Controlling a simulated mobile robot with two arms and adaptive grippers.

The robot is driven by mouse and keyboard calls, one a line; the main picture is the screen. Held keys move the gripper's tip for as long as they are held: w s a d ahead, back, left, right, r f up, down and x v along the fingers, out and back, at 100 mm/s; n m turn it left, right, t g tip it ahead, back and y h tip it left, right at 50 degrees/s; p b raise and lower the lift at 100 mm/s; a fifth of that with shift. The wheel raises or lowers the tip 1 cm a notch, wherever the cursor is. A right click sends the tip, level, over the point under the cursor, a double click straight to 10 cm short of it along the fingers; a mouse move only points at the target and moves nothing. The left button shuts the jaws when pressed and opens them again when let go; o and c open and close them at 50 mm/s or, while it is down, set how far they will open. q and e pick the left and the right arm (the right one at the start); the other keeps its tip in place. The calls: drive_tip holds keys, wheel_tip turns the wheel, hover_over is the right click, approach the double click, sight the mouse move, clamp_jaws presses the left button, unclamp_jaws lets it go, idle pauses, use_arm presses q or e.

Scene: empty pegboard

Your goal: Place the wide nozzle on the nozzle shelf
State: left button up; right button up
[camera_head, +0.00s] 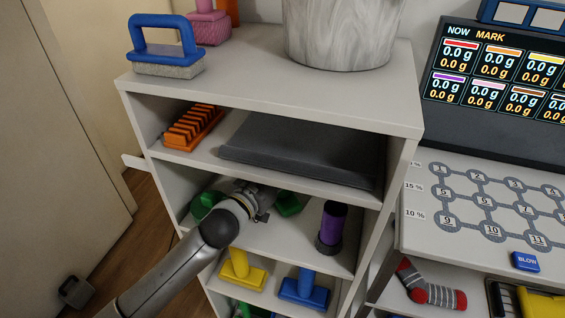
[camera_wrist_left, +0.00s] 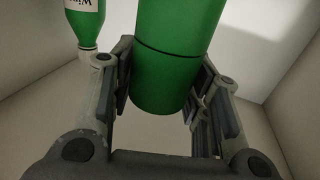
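My left gripper (camera_head: 262,197) reaches into the middle compartment of the white shelf unit. In the left wrist view its fingers (camera_wrist_left: 166,90) are shut on a green cylinder (camera_wrist_left: 178,45), with a pad against each side. A green part (camera_head: 289,203) shows beyond the gripper in the head view. A yellow nozzle-like piece (camera_head: 240,269) and a blue one (camera_head: 304,288) stand in the compartment below, each with a flat wide base. I cannot tell which piece is the wide nozzle. My right gripper is not in view.
A purple cylinder with a dark base (camera_head: 332,226) stands right of my gripper. The upper compartment holds an orange ridged piece (camera_head: 193,127) and a grey slab (camera_head: 300,150). Another green piece (camera_head: 243,308) shows low down.

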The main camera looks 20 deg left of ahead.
use_arm(q)
drive_tip(key=shift+o, duration=1.3)
drive_tip(key=shift+r, duration=0.15)
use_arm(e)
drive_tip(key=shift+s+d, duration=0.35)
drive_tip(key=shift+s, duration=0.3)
use_arm(q)
drive_tip(key=shift+s+a, duration=0.15)
drive_tip(key=shift+s, duration=0.3)
drive_tip(key=b+v, duration=0.1)
drive_tip(key=v, duration=1)
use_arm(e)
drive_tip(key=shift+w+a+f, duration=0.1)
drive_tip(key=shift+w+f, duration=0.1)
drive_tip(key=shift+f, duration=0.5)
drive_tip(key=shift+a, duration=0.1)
